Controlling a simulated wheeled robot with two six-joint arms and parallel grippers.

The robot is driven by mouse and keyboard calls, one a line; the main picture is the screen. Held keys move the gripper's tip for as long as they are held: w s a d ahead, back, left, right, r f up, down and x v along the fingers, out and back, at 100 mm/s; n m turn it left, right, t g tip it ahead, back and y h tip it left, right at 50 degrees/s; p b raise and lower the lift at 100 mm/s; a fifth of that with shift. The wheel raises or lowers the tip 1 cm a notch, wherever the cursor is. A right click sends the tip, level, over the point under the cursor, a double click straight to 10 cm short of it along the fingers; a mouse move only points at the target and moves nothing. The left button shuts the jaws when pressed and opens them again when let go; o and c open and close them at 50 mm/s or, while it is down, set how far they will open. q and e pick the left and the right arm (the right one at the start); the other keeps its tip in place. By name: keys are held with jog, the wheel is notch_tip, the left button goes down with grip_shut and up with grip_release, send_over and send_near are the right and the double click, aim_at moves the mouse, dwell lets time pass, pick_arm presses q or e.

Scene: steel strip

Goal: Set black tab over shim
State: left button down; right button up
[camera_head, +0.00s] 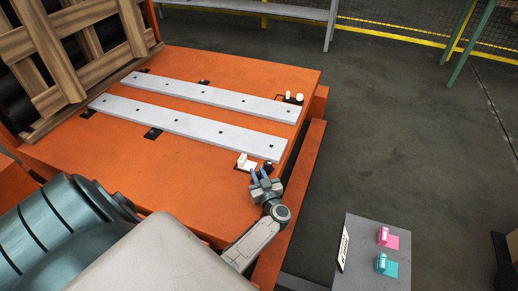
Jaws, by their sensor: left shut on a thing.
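Two long grey steel strips lie side by side on the orange table (190,185): a far strip (215,95) and a near strip (185,125). My left gripper (261,174) is at the right end of the near strip, shut on a small black piece (268,166), which looks like the black tab. A white piece (246,162) sits just left of it, by the strip's end. The gripper partly hides the contact area. My right gripper is out of view.
A wooden frame (75,50) borders the table's left side. A grey stand (365,255) at lower right carries a pink piece (388,238) and a teal piece (387,266). The table's front middle is clear.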

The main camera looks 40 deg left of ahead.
pick_arm(q)
jog(key=c, duration=1.3)
grip_release()
jog(key=shift+c, duration=0.2)
jog(key=shift+d, duration=0.15)
jog(key=v, duration=1)
jog(key=shift+s+d+p, duration=0.2)
jog(key=shift+d+p, duration=0.05)
jog(key=shift+p, duration=0.2)
